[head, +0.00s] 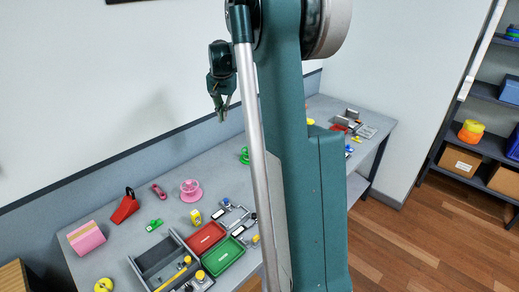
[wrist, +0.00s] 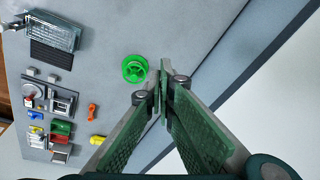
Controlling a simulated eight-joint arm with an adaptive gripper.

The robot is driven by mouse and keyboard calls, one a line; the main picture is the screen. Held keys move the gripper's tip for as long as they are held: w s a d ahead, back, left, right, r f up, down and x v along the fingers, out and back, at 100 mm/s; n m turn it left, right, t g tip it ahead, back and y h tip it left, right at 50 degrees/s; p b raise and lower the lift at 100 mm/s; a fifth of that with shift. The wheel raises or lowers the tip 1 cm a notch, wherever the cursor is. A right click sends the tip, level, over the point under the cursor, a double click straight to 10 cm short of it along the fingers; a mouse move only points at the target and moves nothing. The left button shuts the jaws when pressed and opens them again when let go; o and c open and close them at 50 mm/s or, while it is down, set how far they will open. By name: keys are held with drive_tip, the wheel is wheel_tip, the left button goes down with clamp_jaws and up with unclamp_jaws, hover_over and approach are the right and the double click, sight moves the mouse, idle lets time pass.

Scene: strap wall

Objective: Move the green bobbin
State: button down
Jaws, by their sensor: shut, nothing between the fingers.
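The green bobbin (wrist: 134,68) stands on the grey bench in the wrist view, just left of and beyond my fingertips. In the head view the green bobbin (head: 245,155) shows at the left edge of my arm, which hides part of it. My gripper (wrist: 160,92) is shut with its fingertips together and nothing between them. In the head view my gripper (head: 222,108) hangs in front of the wall, above the bench and to the left of the bobbin. The gripper and bobbin look apart.
The bench (head: 130,212) has a raised back edge. A pink spool (head: 190,190), a red tool (head: 125,207), a yellow block (head: 195,217), a red tray (head: 205,238) and a green tray (head: 223,256) stand left of my arm. In the wrist view a yellow cylinder (wrist: 98,140) lies left of the fingers.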

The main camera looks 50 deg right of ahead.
drive_tip(key=d+f+m+g, duration=0.1)
drive_tip(key=d+f+m, duration=0.1)
drive_tip(key=d+f, duration=0.8)
drive_tip(key=d+f+m+g+y, duration=0.1)
drive_tip(key=d+f+m, duration=0.2)
drive_tip(key=d+f, duration=0.7)
drive_tip(key=d, duration=0.8)
drive_tip(key=shift+w+d+f+m, duration=0.15)
drive_tip(key=shift+w+f+m, duration=0.15)
drive_tip(key=shift+w+f, duration=0.1)
drive_tip(key=shift+f, duration=0.1)
wheel_tip(320, 180, down, 9)
drive_tip(key=shift+f, duration=0.2)
drive_tip(key=shift+a+f, duration=0.2)
drive_tip(key=shift+f, duration=0.05)
drive_tip(key=shift+a+r, duration=0.1)
drive_tip(key=shift+a, duration=1.75)
